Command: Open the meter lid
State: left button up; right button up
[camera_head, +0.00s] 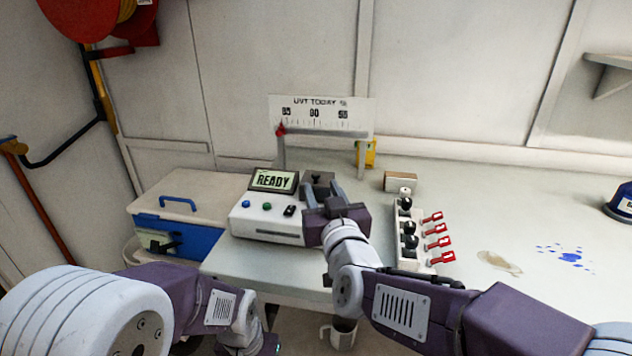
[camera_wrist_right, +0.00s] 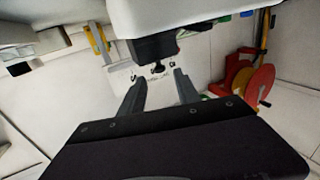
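The meter (camera_head: 268,222) is a white box on the bench with a screen reading READY and blue and green buttons. Its dark lid (camera_head: 318,178) with a small knob is at the box's right rear and looks shut. My right gripper (camera_head: 322,187) is over the box's right part, its two fingers apart and the lid just beyond them. In the right wrist view the open fingers (camera_wrist_right: 158,88) point toward the dark lid (camera_wrist_right: 152,48), with nothing between them; contact is not visible. My left gripper (camera_head: 268,345) is low at the bottom edge, below the bench front, mostly cut off.
A blue cooler (camera_head: 178,235) with a pale top stands left of the meter. A rack (camera_head: 412,240) with black knobs and red tags stands right of my right gripper. A UVT scale sign (camera_head: 322,115) rises behind. The bench right of the rack is mostly clear, with stains.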

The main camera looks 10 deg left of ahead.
aim_at(316, 177)
jog(key=x, duration=0.7)
jog(key=shift+w, duration=0.1)
grip_shut()
dwell(1.1)
